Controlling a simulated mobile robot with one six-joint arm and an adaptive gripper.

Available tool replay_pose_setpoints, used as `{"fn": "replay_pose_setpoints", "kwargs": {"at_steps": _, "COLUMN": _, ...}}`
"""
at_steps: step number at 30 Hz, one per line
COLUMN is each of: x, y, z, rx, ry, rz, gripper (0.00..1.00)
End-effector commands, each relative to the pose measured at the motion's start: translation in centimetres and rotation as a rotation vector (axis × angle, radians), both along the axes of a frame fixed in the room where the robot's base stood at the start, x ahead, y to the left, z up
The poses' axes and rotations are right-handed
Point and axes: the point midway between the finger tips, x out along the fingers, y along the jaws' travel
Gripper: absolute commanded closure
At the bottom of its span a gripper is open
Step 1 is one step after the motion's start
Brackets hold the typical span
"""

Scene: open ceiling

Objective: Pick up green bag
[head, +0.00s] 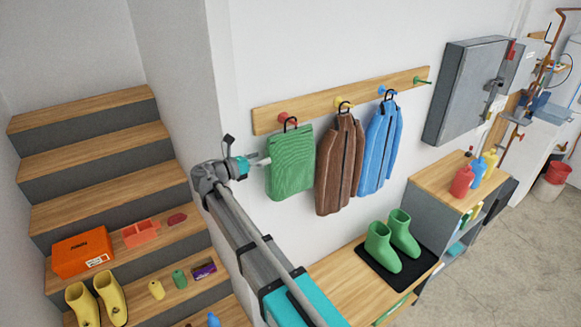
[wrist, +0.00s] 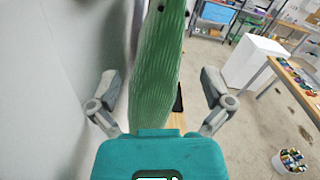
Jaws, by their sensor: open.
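The green bag (head: 290,165) hangs by a black loop from the red peg (head: 287,118) at the left end of a wooden wall rack. My gripper (head: 262,161) is at the bag's left edge in the head view. In the wrist view the bag (wrist: 158,75) is seen edge-on, between the two spread fingers of my gripper (wrist: 163,90). The fingers are open, with a gap on each side of the bag. The bag's loop and the peg are out of the wrist view.
A brown jacket (head: 339,165) and a blue jacket (head: 381,148) hang right of the bag. Green boots (head: 382,248) stand on a black mat on the bench (head: 345,270) below. The wall (wrist: 60,80) is close on the left in the wrist view. Stairs rise at left.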

Motion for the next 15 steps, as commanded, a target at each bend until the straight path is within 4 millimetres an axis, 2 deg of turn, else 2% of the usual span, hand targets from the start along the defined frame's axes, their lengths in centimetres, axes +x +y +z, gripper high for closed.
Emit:
{"fn": "replay_pose_setpoints", "kwargs": {"at_steps": 8, "x": 0.4, "y": -0.7, "z": 0.1, "rx": 0.000, "ry": 0.000, "rz": -0.002, "gripper": 0.00}}
{"fn": "replay_pose_setpoints", "kwargs": {"at_steps": 15, "x": 2.0, "y": -2.9, "z": 0.3, "rx": 0.000, "ry": 0.000, "rz": -0.003, "gripper": 0.00}}
